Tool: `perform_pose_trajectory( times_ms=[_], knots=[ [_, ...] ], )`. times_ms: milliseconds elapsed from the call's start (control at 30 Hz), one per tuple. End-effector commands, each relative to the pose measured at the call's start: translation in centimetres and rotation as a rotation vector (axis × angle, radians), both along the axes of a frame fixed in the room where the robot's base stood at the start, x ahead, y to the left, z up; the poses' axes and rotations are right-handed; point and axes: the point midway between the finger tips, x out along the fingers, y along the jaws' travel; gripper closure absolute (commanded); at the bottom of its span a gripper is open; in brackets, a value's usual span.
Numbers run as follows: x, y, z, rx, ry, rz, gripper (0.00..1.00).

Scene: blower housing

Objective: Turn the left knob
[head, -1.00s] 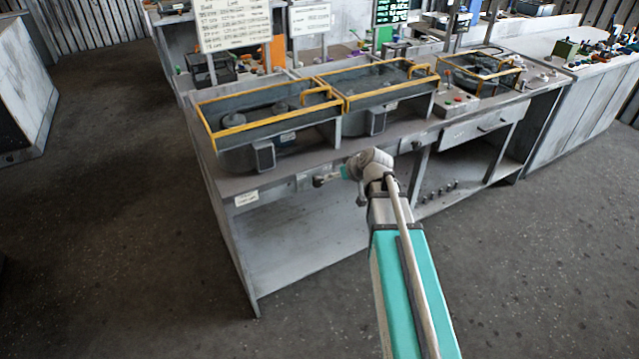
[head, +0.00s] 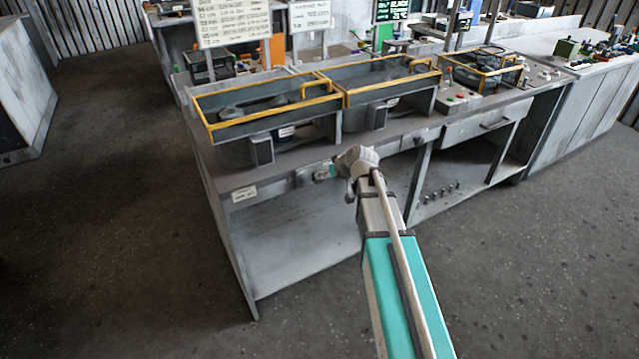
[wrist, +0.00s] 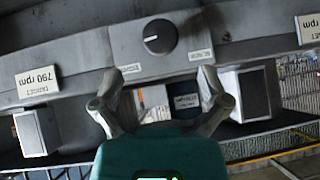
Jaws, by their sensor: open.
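A round black knob (wrist: 160,37) with a pale pointer mark sits on a grey panel (wrist: 125,45) in the wrist view. My gripper (wrist: 160,98) is open and empty. Its two fingers are spread wide below the knob in that picture, one to each side of its line, and no finger appears to touch it. In the head view my gripper (head: 321,174) is close to the left part of the bench's front face, pointing at it. The knob cannot be made out there, as the gripper and wrist are in front of that area.
In the head view, yellow-framed trays (head: 262,115) stand on the workbench (head: 225,180). A drawer (head: 485,125) is at its right. The lower shelf (head: 290,245) is open, and the floor in front is clear.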

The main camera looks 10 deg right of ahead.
Motion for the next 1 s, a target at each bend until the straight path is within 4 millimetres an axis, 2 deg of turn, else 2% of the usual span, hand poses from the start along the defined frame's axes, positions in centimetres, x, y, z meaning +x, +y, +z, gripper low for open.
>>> perform_pose_trajectory(
  times_ms=[33, 500, 1000],
  knots=[
    [0.5, 0.2, -0.8, -0.001, 0.000, 0.001, 0.05],
    [3.6, 1.8, -4.2, -0.001, 0.001, 0.001, 0.05],
    [4.5, 2.3, -4.9, -0.001, 0.000, 0.001, 0.05]
  ],
)
